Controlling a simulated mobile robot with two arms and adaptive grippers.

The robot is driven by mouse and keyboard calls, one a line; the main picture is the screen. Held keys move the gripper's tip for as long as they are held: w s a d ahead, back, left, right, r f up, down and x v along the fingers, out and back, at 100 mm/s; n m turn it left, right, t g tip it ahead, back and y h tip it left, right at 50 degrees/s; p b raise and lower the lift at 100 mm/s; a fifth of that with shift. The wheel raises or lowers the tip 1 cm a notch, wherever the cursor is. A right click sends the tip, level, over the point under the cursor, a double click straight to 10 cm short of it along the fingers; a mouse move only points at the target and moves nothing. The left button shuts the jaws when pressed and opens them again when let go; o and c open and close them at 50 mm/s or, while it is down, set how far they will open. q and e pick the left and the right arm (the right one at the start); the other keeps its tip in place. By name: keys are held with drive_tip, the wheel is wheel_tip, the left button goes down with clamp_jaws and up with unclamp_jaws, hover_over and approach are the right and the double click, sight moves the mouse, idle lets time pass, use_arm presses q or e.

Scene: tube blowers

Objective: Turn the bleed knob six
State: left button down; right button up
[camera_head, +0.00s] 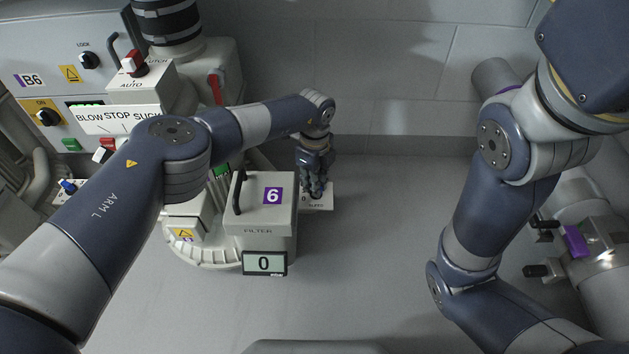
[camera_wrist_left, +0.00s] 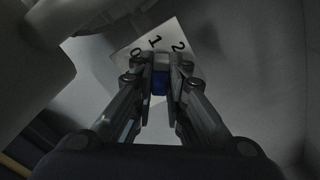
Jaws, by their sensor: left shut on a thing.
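My left gripper (camera_wrist_left: 161,68) is shut on the knob. In the head view my left gripper (camera_head: 316,190) reaches down to the white bleed plate (camera_head: 322,205), right beside the filter box (camera_head: 262,196) labelled 6. The gripper hides the knob there. The knob's pointing direction is hard to read. My right gripper is not in view.
A display (camera_head: 264,263) below the filter box reads 0. A control panel (camera_head: 60,75) marked B6 and a BLOW STOP SUCK sign (camera_head: 118,117) stand at left. Pipes with black handles (camera_head: 540,270) are at far right. The middle floor is clear.

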use_arm(q)
drive_tip(key=m, duration=0.2)
drive_tip(key=shift+m, duration=0.4)
drive_tip(key=m, duration=0.2)
drive_tip(key=shift+d+m, duration=0.1)
drive_tip(key=shift+m, duration=0.2)
drive_tip(key=m, duration=0.6)
drive_tip(key=shift+w+d, duration=0.1)
drive_tip(key=m+b, duration=0.1)
drive_tip(key=m, duration=0.5)
drive_tip(key=shift+d+f+m, duration=0.1)
drive_tip(key=shift+d+m, duration=0.05)
drive_tip(key=shift+m, duration=0.25)
drive_tip(key=m+b, duration=0.1)
drive_tip(key=m, duration=0.5)
drive_tip(key=shift+d, duration=0.1)
drive_tip(key=shift+m, duration=0.3)
drive_tip(key=c, duration=1.6)
unclamp_jaws()
